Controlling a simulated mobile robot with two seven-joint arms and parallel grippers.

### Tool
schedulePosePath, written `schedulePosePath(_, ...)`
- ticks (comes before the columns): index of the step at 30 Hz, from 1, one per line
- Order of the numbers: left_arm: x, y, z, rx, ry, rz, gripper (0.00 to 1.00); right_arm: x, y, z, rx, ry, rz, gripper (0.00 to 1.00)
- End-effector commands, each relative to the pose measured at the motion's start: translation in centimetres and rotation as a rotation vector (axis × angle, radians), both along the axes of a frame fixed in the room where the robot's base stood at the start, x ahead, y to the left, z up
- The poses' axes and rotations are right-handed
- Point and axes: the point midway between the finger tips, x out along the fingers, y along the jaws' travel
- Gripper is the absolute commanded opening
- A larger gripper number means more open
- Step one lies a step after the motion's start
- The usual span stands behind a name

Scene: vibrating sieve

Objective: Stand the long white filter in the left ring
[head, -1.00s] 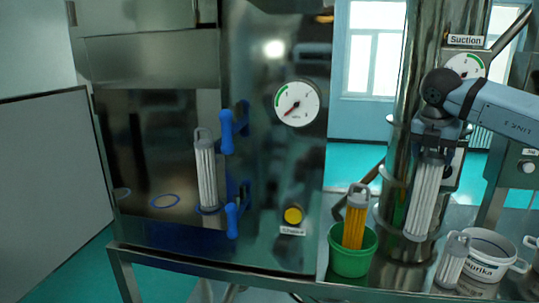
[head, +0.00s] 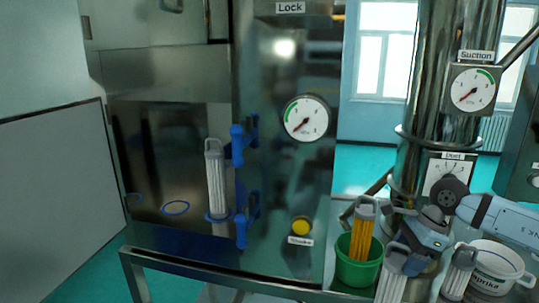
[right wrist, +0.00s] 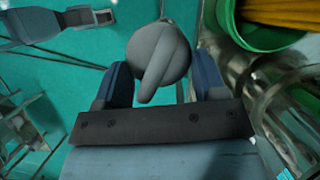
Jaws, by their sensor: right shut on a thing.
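The long white filter (head: 391,287) has a grey cap and is in my right gripper (head: 408,247), low in front of the steel column; its lower end is cut off by the frame. In the right wrist view its grey handled cap (right wrist: 158,60) sits between the blue fingers of my right gripper (right wrist: 160,82). Inside the open chamber at left, an empty blue ring (head: 175,208) lies on the floor. Another white filter (head: 216,183) stands upright in the blue ring to its right. My left gripper is not in view.
A green bucket (head: 359,274) with an orange filter (head: 361,230) stands left of my right gripper. A short white filter (head: 457,277) and a white Paprika pot (head: 497,270) stand to its right. The chamber door (head: 52,190) is open leftward; blue latches (head: 240,180) edge the opening.

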Motion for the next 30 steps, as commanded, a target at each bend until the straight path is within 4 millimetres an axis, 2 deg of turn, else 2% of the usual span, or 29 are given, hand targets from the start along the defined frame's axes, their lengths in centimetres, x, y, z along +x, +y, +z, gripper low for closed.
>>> schedulePosePath(12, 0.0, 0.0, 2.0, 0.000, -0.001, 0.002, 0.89, -7.6, 4.3, -5.5, 0.002, 0.002, 1.075, 0.23)
schedulePosePath(18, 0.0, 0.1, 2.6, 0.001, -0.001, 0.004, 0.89, -10.8, 5.6, -7.2, 0.002, -0.002, 1.465, 0.23)
schedulePosePath(22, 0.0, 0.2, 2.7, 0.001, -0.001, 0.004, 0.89, -11.8, 6.0, -7.7, 0.000, -0.004, 1.586, 0.23)
schedulePosePath(30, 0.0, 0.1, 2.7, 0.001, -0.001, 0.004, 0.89, -12.2, 6.1, -8.0, 0.001, -0.004, 1.618, 0.23)
